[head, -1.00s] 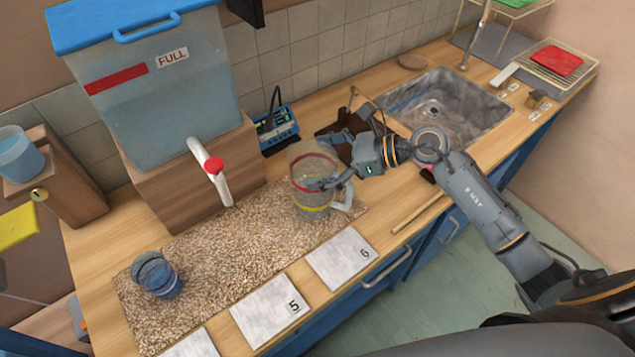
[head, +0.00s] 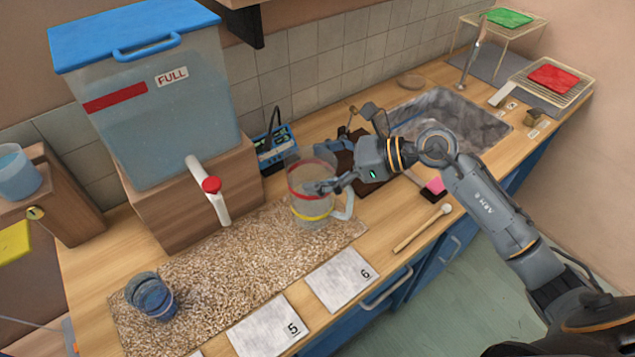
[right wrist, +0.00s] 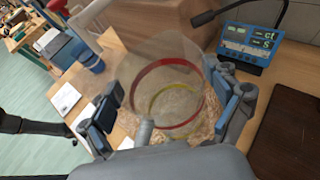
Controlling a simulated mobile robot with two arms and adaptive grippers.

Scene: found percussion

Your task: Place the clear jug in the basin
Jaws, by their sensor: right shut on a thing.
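The clear jug (head: 311,190) has a red band, a yellow band and a pale handle on its right. It is upright at the right end of the pebbly mat (head: 235,265), seemingly a little above it. My right gripper (head: 322,187) is shut on the jug. In the right wrist view the jug (right wrist: 172,90) stands between the fingers of the gripper (right wrist: 170,115). The basin (head: 480,120) is a grey sink set in the counter, right of and beyond the jug, partly hidden by my arm. My left gripper is not in view.
A large water tank (head: 155,110) with a red-knobbed tap (head: 212,186) stands left of the jug. A blue meter (head: 273,146) and a dark brown board (head: 350,160) lie behind it.

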